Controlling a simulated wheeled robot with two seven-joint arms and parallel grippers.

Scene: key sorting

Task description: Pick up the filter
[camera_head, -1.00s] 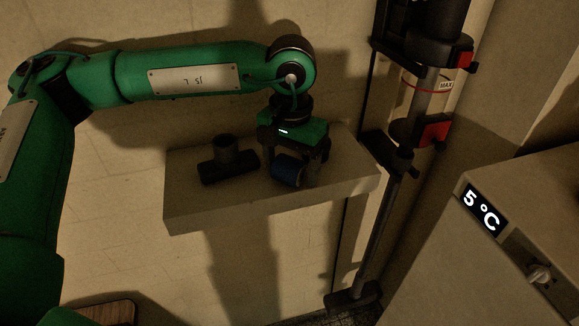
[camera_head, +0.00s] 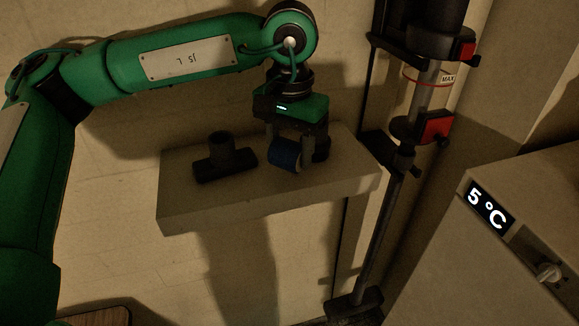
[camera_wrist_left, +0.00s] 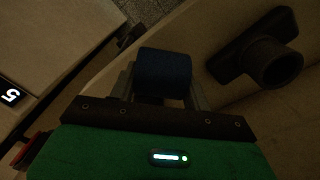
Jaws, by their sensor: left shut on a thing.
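The filter (camera_head: 285,154) is a small dark blue cylinder above the right part of the wall shelf. In the left wrist view the blue filter (camera_wrist_left: 165,72) sits between the two fingers. My left gripper (camera_head: 292,152) points down and is shut on the filter; it shows in the left wrist view (camera_wrist_left: 163,88) too. Whether the filter still touches the shelf cannot be told for sure. My right gripper is not in view.
A black T-shaped nozzle (camera_head: 226,158) lies on the left part of the pale shelf (camera_head: 240,212). A stick vacuum (camera_head: 405,150) stands right of the shelf. A cabinet with a 5 °C display (camera_head: 489,208) is at the lower right.

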